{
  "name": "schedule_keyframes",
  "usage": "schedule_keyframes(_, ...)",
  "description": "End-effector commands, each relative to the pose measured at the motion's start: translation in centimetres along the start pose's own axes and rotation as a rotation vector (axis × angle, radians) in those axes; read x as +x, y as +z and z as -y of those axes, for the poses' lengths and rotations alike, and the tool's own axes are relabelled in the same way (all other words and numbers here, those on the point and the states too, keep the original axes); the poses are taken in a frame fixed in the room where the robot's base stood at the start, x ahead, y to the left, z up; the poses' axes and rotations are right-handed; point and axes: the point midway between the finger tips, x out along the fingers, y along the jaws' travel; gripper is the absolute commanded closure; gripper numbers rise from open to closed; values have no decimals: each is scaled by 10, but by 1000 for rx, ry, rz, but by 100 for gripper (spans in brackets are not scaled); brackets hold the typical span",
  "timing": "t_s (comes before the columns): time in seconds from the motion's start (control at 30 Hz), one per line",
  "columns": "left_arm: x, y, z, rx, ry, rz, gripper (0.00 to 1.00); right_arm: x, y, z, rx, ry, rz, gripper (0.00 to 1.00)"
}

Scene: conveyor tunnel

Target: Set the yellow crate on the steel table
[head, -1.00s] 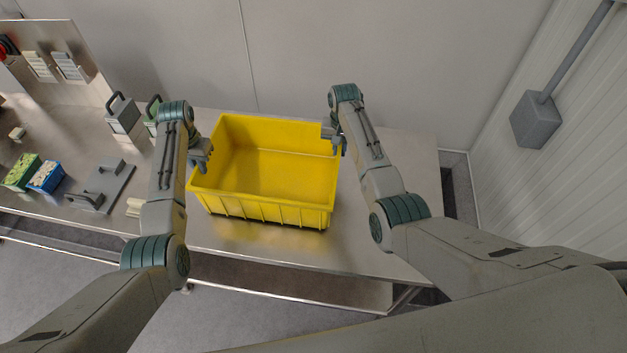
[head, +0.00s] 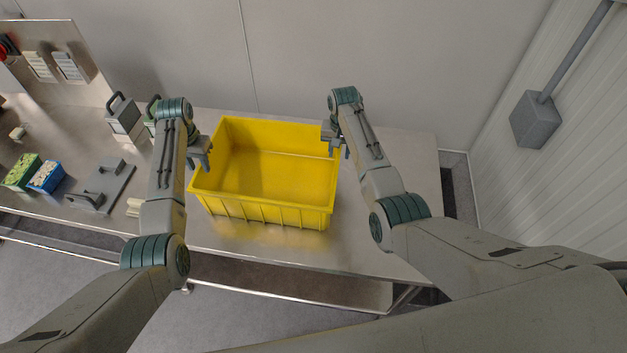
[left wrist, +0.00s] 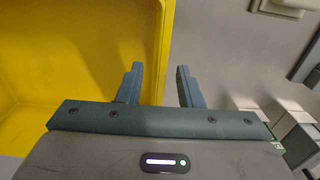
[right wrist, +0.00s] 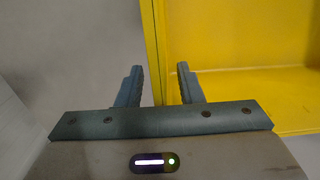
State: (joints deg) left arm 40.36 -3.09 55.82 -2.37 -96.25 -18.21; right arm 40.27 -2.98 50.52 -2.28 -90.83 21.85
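The yellow crate (head: 265,212) is empty and stands upright on the steel table (head: 395,165), its base appearing to rest on the top. My left gripper (head: 202,156) is at the crate's left rim, and my right gripper (head: 335,145) is at its right rim. In the left wrist view, the left fingers (left wrist: 158,85) are spread apart, with the edge of the crate wall (left wrist: 163,45) between them. In the right wrist view, the right fingers (right wrist: 160,85) are also apart on either side of the crate wall (right wrist: 157,50).
Left of the crate are a grey plate with a handle (head: 100,187), a green box (head: 22,170), a blue box (head: 46,176) and a grey handled block (head: 122,115). The table is bare to the crate's right. A wall stands behind.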

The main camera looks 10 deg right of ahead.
Motion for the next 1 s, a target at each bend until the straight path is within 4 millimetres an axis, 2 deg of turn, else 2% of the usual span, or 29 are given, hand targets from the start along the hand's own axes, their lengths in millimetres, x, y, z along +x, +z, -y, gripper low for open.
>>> schedule_keyframes(0.3,-69,-2,0,0,-1,-4,67,0,0,0,0,0,0,67)
schedule_keyframes(0.5,-94,-1,0,0,-1,-2,67,0,0,0,0,0,0,67)
schedule_keyframes(0.63,-101,-1,0,0,0,0,67,-4,0,0,0,-1,-2,67)
schedule_keyframes(0.73,-102,-1,0,0,0,0,67,-15,-1,0,0,-1,-3,67)
schedule_keyframes(1.0,-101,-1,0,0,0,0,67,-72,-1,0,0,-2,-4,67)
